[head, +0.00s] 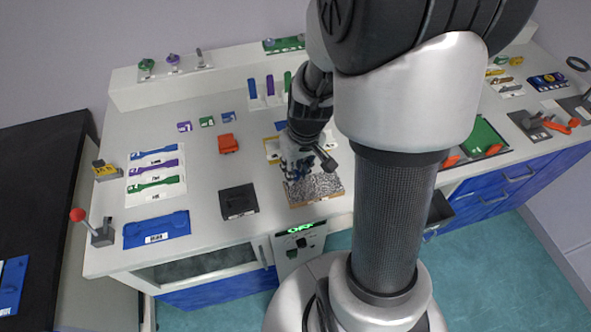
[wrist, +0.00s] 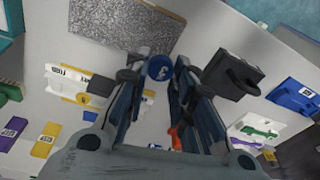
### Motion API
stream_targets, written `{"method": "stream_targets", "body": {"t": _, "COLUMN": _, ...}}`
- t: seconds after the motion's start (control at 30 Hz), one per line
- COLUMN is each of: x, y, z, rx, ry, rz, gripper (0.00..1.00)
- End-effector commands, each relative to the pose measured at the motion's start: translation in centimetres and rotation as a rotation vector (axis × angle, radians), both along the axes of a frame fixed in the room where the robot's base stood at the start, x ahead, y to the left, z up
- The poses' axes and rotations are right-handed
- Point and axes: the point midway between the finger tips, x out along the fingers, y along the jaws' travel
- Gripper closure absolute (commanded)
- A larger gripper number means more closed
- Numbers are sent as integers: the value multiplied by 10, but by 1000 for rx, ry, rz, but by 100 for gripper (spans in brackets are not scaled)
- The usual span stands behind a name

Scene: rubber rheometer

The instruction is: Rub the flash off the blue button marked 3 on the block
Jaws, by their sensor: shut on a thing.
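My gripper (wrist: 158,75) is shut on a blue round button (wrist: 160,67), which sits between the fingertips in the wrist view. A pale mark shows on its face, turned over in the picture and too small to read surely. The block (wrist: 135,26) has a speckled grey, rough top and a tan edge. It lies past the fingertips in the wrist view, and the button appears just off its near edge. In the head view my gripper (head: 298,172) is over or beside the far left edge of the block (head: 318,189). I cannot tell whether the button touches it.
A dark box (head: 238,201) stands left of the block, with an orange-red piece (head: 228,144) behind it. A blue tray (head: 157,230) and a red-knobbed lever (head: 95,230) are further left. A white card with coloured specimens (head: 156,173) lies behind them. A yellow-and-white piece (wrist: 75,80) lies near my gripper.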

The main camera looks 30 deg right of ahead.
Motion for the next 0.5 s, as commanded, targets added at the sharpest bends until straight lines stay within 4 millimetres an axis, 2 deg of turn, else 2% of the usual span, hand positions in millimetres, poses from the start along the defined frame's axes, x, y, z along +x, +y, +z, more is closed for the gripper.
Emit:
{"method": "stream_targets", "body": {"t": 0.3, "x": 0, "y": 0, "z": 0, "rx": 0, "ry": 0, "rz": 0, "gripper": 96}}
{"method": "stream_targets", "body": {"t": 0.5, "x": 0, "y": 0, "z": -3, "rx": -1, "ry": 0, "rz": 0, "gripper": 96}}
